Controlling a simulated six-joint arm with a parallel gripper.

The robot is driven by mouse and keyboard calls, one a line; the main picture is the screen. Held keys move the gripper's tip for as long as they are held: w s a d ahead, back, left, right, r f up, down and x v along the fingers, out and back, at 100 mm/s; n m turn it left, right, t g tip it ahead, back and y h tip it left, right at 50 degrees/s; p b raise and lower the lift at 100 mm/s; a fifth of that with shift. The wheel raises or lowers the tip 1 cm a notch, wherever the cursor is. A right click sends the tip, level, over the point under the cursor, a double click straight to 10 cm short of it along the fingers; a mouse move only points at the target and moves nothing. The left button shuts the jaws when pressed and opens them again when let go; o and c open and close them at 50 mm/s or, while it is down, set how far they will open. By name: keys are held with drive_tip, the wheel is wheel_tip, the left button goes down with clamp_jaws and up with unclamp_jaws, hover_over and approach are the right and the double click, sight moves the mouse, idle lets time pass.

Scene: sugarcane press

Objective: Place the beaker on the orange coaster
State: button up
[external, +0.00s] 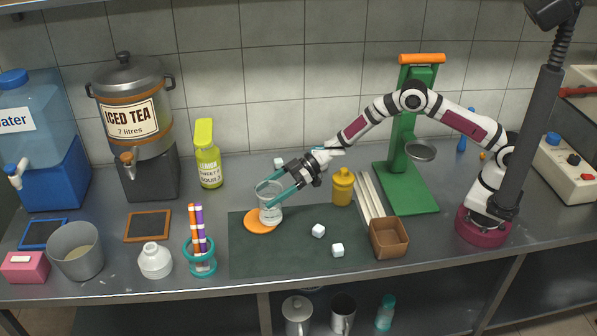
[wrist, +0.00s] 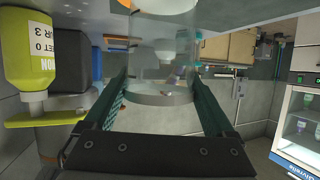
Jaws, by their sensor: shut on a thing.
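The clear glass beaker (external: 271,214) is upright between the teal fingers of my gripper (external: 267,196), which is shut on it. The orange coaster (external: 252,225) lies flat at the left edge of the dark green mat. The beaker's base overlaps the right part of the coaster in the external view; I cannot tell whether it touches or hangs just above.
White cubes (external: 318,231) lie on the mat (external: 290,260). A teal holder with pens (external: 202,258) and a white pot (external: 155,261) stand to the left. A green-yellow bottle (external: 208,166) is behind.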

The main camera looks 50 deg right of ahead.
drive_tip(key=shift+f, duration=0.1)
drive_tip(key=o, duration=1.5)
drive_tip(key=shift+r, duration=0.25)
wheel_tip(320, 180, up, 8)
drive_tip(key=s+d, duration=0.1)
drive_tip(key=d, duration=0.1)
drive_tip(key=shift+d, duration=0.25)
drive_tip(key=shift+s, duration=0.1)
